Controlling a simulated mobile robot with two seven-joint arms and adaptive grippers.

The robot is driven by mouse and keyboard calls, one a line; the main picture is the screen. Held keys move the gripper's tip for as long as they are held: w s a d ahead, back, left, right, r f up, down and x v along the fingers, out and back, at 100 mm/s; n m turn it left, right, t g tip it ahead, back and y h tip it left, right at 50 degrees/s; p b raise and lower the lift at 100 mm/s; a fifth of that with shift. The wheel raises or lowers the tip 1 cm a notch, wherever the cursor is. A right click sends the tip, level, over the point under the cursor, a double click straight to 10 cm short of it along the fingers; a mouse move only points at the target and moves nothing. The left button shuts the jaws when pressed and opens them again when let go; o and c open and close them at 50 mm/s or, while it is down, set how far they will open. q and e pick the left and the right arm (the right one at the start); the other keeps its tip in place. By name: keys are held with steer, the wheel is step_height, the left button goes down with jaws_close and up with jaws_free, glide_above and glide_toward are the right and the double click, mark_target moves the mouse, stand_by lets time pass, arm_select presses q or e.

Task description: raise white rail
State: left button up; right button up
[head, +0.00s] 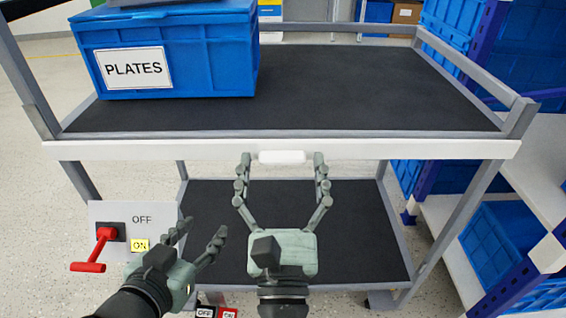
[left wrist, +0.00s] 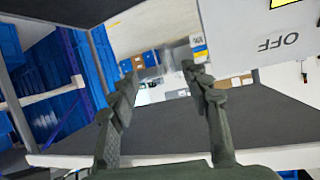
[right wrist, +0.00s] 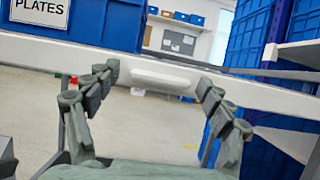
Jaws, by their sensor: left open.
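The white rail (head: 420,149) runs along the front edge of the cart's upper shelf. A short white handle (head: 281,157) sits at its middle and also shows in the right wrist view (right wrist: 160,79). My right gripper (head: 282,160) is open, with one fingertip on either side of the handle; the fingers look apart from it. My left gripper (head: 203,234) is open and empty, low at the left near the switch panel (head: 168,218). In the left wrist view its fingers (left wrist: 160,75) are spread with nothing between them.
A blue PLATES crate (head: 200,55) stands on the upper shelf (head: 350,90) at the left. A red rotary lever (head: 104,240) is on the OFF/ON panel. The lower shelf (head: 350,220) is bare. A rack with blue bins (head: 495,240) stands at the right.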

mark_target(283, 143)
steer(key=c, duration=1.6)
step_height(283, 143, up, 2)
steer(key=shift+p, duration=0.95)
step_height(283, 143, up, 2)
steer(key=shift+r+p, duration=0.25)
steer(key=shift+p, duration=0.9)
steer(key=shift+r+p, duration=0.6)
arm_select(q)
steer(key=s+a+f+g+y, duration=0.2)
steer(key=s+a+f+g, duration=0.3)
steer(key=f, duration=0.3)
steer(key=s+a+f+n+g+y+p, duration=0.1)
steer(key=s+a+f+g+y, duration=0.1)
steer(key=s+a+f+g, duration=0.2)
steer(key=s+a+f, duration=0.2)
steer(key=a+f, duration=0.1)
steer(key=f, duration=0.1)
steer(key=shift+s+a+f+n+g+y, duration=0.15)
steer(key=shift+s+a+n+g+y, duration=0.15)
steer(key=shift+a+g, duration=0.1)
arm_select(e)
steer(key=shift+r, duration=0.8)
steer(key=o, duration=1.4)
steer(key=shift+r, duration=0.1)
steer(key=o, duration=0.3)
steer(key=shift+f, duration=0.2)
